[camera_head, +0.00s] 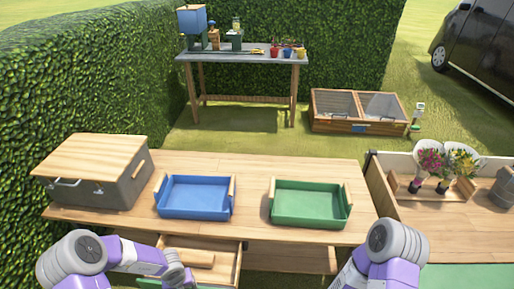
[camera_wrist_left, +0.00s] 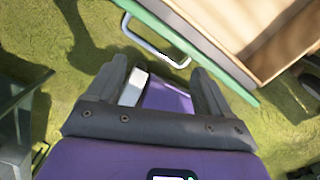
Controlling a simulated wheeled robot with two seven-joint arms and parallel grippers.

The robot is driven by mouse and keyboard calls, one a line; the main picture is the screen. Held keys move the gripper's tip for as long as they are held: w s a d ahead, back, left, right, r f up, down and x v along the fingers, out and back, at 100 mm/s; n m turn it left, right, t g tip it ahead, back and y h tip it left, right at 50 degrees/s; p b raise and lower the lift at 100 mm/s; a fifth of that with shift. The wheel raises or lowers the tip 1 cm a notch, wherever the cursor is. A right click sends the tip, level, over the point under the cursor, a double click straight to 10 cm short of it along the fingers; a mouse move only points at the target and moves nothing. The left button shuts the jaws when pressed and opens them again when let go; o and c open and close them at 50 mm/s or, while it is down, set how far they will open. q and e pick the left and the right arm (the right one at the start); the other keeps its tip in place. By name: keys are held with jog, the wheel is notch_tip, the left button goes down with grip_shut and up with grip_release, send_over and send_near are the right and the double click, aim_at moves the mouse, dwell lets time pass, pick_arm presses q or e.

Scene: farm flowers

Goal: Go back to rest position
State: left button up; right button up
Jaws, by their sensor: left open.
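My left arm comes in at the lower left of the head view, beside an open wooden drawer (camera_head: 226,268). In the left wrist view my left gripper (camera_wrist_left: 163,72) is open, with nothing held between its fingers. The drawer's green front (camera_wrist_left: 195,40) and its metal handle (camera_wrist_left: 150,42) show just beyond the fingers, apart from them as far as I can tell. My right arm is bent at the lower right of the head view; its gripper is out of view.
The wooden table (camera_head: 250,170) carries a grey box with a wooden lid (camera_head: 95,170), a blue tray (camera_head: 195,197) and a green tray (camera_head: 310,203). Flowers (camera_head: 445,163) stand in a wooden holder at right. A hedge (camera_head: 70,90) borders the left.

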pick_arm(q)
jog(key=s+d+n+h, duration=0.1)
jog(key=s+d+n, duration=0.3)
jog(key=n, duration=0.7)
jog(key=s+d+n+h, duration=0.2)
jog(key=s+d+n, duration=0.3)
jog(key=n, duration=0.7)
jog(key=s+d+n+h+p, duration=0.1)
jog(key=s+d+n, duration=0.3)
jog(key=d+n, duration=0.3)
jog(key=n, duration=0.4)
jog(key=shift+s+d+f+n+h, duration=0.2)
jog(key=shift+s+d+n+h, duration=0.1)
jog(key=shift+s, duration=0.05)
